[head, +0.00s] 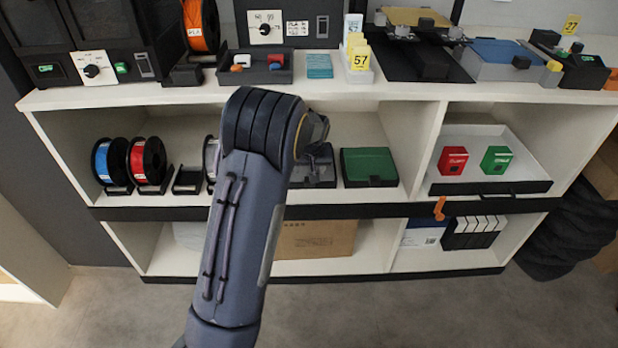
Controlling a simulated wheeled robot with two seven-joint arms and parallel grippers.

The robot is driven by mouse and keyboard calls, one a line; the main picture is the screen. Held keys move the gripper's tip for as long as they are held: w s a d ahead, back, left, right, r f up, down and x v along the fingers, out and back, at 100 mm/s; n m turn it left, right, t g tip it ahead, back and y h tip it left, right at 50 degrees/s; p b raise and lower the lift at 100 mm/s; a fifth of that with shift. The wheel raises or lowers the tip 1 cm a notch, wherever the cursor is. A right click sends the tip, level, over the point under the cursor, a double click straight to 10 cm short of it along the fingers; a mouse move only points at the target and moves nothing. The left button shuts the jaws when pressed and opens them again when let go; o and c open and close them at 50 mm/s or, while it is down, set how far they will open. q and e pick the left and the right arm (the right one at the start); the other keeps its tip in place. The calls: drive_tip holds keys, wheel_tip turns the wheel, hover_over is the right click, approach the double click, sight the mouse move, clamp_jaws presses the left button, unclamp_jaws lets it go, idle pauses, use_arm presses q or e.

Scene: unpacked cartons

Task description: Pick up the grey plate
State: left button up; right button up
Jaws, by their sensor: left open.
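A flat blue-grey plate (505,52) lies on a pale machine bed on the right part of the shelf top; it is the closest match to a grey plate that I see. My left arm rises through the middle of the view. My left gripper (318,145) is at its far end, in front of the middle shelf and mostly hidden by the wrist. It is open, lower than the plate and well to its left, and touches nothing that I can make out. My right gripper is out of view.
A gold plate (413,16) lies on a dark machine left of the blue-grey one. A green box (369,167) and a white tray (510,140) with red and green blocks are on the middle shelf. Floor in front is clear.

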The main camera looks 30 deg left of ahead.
sight(309, 170)
use_arm(q)
drive_tip(key=b+x, duration=0.1)
drive_tip(key=x, duration=0.5)
drive_tip(key=shift+f+b, duration=0.2)
drive_tip(key=shift+b, duration=0.2)
drive_tip(key=shift+c, duration=0.5)
drive_tip(key=shift+r, duration=0.1)
clamp_jaws()
